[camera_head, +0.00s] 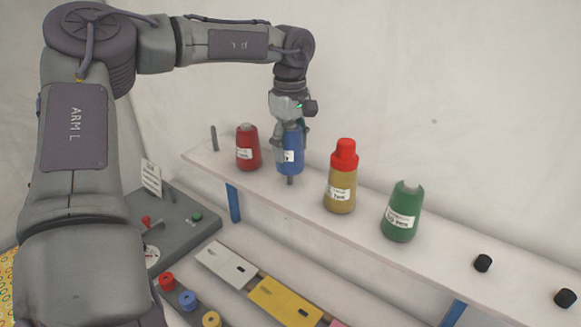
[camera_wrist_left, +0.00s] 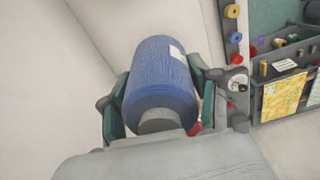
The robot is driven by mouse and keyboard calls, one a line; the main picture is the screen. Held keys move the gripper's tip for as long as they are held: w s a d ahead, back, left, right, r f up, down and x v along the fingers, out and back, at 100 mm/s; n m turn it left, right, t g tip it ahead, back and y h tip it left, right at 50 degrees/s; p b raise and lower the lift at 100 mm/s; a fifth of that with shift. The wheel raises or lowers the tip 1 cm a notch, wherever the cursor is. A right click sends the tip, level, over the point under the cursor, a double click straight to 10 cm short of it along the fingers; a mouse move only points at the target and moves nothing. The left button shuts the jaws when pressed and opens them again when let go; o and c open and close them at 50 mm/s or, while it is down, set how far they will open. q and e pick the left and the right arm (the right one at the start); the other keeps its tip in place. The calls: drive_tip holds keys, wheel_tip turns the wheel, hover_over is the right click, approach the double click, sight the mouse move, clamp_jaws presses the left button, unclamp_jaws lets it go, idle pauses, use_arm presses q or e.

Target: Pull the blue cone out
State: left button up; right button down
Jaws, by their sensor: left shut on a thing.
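The blue cone (camera_head: 289,158) is a thread cone with a white label, above the white shelf (camera_head: 460,265). A short grey peg (camera_head: 290,181) shows just below its base. I cannot tell whether the peg's tip is still inside the cone. My left gripper (camera_head: 291,135) comes down from above and is shut around the cone's sides. In the left wrist view the cone (camera_wrist_left: 160,80) lies between the two fingers of the left gripper (camera_wrist_left: 163,100), its grey end towards the camera. My right gripper is not in view.
A red cone (camera_head: 248,150) stands close on the left. A yellow cone with a red top (camera_head: 341,180) and a green cone (camera_head: 402,212) stand on the right. A bare peg (camera_head: 214,138) is at the shelf's left end. Black knobs (camera_head: 483,263) are at the right.

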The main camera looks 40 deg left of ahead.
sight(290, 123)
use_arm(q)
drive_tip(key=shift+r+p, duration=1.55)
drive_tip(key=shift+r, duration=0.7)
drive_tip(key=shift+r, duration=0.2)
drive_tip(key=shift+r+p, duration=0.85)
drive_tip(key=shift+r, duration=1.1)
